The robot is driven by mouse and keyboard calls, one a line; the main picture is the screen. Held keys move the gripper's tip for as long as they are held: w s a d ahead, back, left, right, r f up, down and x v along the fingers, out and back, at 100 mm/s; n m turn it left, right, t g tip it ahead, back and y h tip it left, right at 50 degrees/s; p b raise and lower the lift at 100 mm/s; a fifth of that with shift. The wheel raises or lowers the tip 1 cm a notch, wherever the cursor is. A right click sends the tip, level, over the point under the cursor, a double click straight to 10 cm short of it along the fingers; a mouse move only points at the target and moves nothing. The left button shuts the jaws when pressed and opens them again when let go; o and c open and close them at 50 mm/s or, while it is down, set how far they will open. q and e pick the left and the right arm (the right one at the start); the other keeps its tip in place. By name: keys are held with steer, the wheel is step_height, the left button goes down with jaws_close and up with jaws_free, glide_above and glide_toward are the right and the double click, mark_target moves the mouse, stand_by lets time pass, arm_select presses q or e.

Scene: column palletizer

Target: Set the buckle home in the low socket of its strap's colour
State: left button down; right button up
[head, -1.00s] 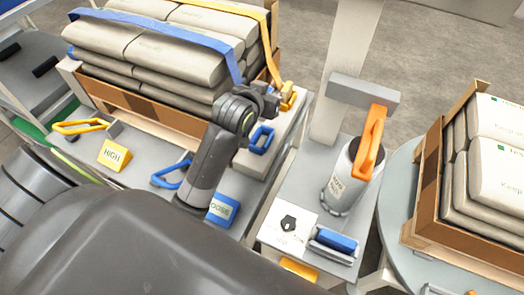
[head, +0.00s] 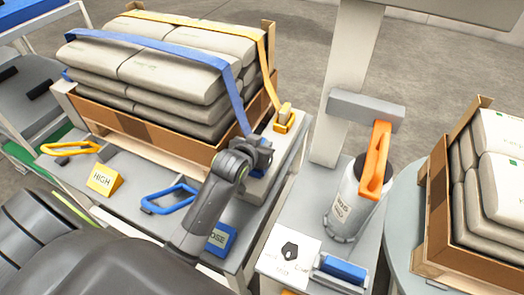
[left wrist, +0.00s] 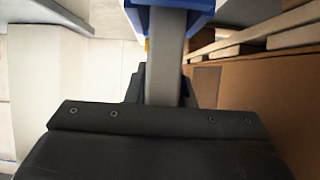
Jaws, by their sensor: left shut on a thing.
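The blue strap (head: 232,88) runs over the sack stack and down its front corner to my left gripper (head: 262,152). That gripper is low, over the spot of the blue socket on the pale block (head: 258,188), and largely hides it. In the left wrist view the jaws (left wrist: 166,95) are shut on a grey buckle piece (left wrist: 168,60). A blue part (left wrist: 200,6) flanks the piece's far end; I cannot tell how deep it sits. The yellow strap (head: 268,75) ends at a yellow socket (head: 284,122) just behind. My right gripper is not in view.
A yellow handle (head: 70,148) and a blue handle (head: 168,199) lie on the bench, near a yellow HIGH sign (head: 104,180) and a blue sign (head: 220,238). A grey canister (head: 352,205) with an orange handle stands right. A carton of sacks (head: 440,215) is far right.

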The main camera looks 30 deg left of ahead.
arm_select(q)
steer(key=shift+f, duration=0.9)
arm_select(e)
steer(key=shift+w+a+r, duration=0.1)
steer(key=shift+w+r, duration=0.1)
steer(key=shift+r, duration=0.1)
arm_select(q)
steer(key=shift+f, duration=0.1)
steer(key=shift+f, duration=0.15)
steer(key=c, duration=1.3)
jaws_free()
steer(key=shift+o, duration=0.2)
